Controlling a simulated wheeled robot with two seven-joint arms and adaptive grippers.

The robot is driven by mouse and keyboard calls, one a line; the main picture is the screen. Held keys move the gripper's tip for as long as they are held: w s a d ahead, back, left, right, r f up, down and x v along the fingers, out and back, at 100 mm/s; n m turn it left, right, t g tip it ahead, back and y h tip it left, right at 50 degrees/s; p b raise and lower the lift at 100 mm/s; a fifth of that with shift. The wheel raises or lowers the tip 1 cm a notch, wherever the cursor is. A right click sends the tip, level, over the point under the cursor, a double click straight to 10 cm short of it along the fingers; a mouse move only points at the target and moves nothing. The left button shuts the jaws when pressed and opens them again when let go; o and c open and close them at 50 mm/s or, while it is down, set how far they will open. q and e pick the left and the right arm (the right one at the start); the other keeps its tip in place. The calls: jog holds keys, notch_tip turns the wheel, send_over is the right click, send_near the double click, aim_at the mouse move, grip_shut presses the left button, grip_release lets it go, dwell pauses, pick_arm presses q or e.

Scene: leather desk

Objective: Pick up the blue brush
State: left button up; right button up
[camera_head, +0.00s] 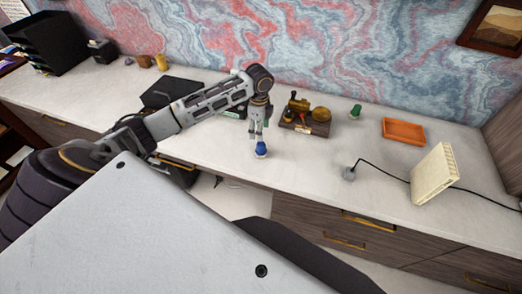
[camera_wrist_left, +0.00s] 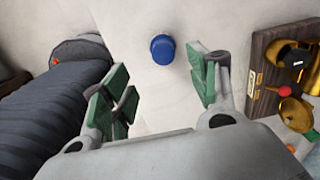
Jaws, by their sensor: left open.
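The blue brush (camera_head: 261,149) stands on the white desk top near its front edge, a small blue object with a pale part above it in the head view. In the left wrist view the blue brush (camera_wrist_left: 162,48) shows from above as a round blue shape, ahead of the jaws. My left gripper (camera_head: 257,138) points down just above or behind it. In the wrist view the left gripper (camera_wrist_left: 165,85) has its green-padded fingers wide apart with nothing between them. I cannot tell whether it touches the brush. My right gripper is not in view.
A dark wooden stand (camera_head: 305,121) with brass items sits right of the gripper, also in the wrist view (camera_wrist_left: 270,60). A green object (camera_head: 356,111), an orange tray (camera_head: 403,131), a cream box (camera_head: 434,174) and a cable (camera_head: 385,173) lie further right. The desk between is clear.

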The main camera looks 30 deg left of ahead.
aim_at(261, 144)
pick_arm(q)
jog(key=shift+f, duration=2.45)
jog(key=shift+w+d+f+p, duration=0.15)
jog(key=shift+f+p, duration=0.1)
jog(key=shift+f, duration=1.05)
jog(key=shift+w+d+f+p, duration=0.1)
jog(key=shift+f+p, duration=0.1)
jog(key=shift+f, duration=1.1)
jog(key=c, duration=1.2)
jog(key=shift+r, duration=0.2)
jog(key=shift+r+b, duration=0.35)
jog(key=shift+r, duration=4.5)
